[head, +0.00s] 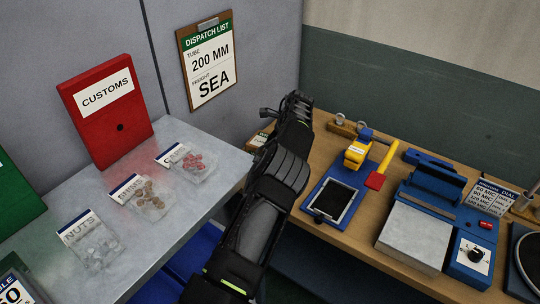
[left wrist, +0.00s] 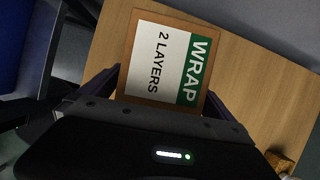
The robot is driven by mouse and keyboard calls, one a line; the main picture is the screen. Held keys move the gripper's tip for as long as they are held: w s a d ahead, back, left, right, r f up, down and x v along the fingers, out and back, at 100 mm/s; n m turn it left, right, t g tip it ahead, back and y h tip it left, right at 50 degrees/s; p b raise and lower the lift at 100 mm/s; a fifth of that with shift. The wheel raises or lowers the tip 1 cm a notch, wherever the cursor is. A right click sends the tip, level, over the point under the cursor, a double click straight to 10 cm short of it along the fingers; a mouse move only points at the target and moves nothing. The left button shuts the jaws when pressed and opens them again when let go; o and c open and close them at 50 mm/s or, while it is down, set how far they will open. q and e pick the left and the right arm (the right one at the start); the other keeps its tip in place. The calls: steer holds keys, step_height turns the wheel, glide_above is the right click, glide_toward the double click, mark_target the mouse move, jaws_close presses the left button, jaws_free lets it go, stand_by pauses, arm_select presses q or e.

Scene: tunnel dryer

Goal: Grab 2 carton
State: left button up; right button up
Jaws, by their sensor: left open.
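In the left wrist view, my left gripper (left wrist: 160,88) is open, with one dark finger on each side of a card or box face reading "WRAP 2 LAYERS" (left wrist: 150,60). This face has a brown border and a green band, and it lies over the wooden table; I cannot tell whether the fingers touch it. No carton is clearly recognisable in either view. In the head view, my black left arm reaches up to the wooden table's back left corner; its fingers are mostly hidden. My right gripper is not in view.
A dispatch clipboard (head: 207,60) hangs behind.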

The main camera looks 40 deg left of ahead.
arm_select(q)
steer(key=shift+f, duration=0.25)
stand_by(0.4)
steer(key=c, duration=2)
steer(key=shift+r, duration=0.1)
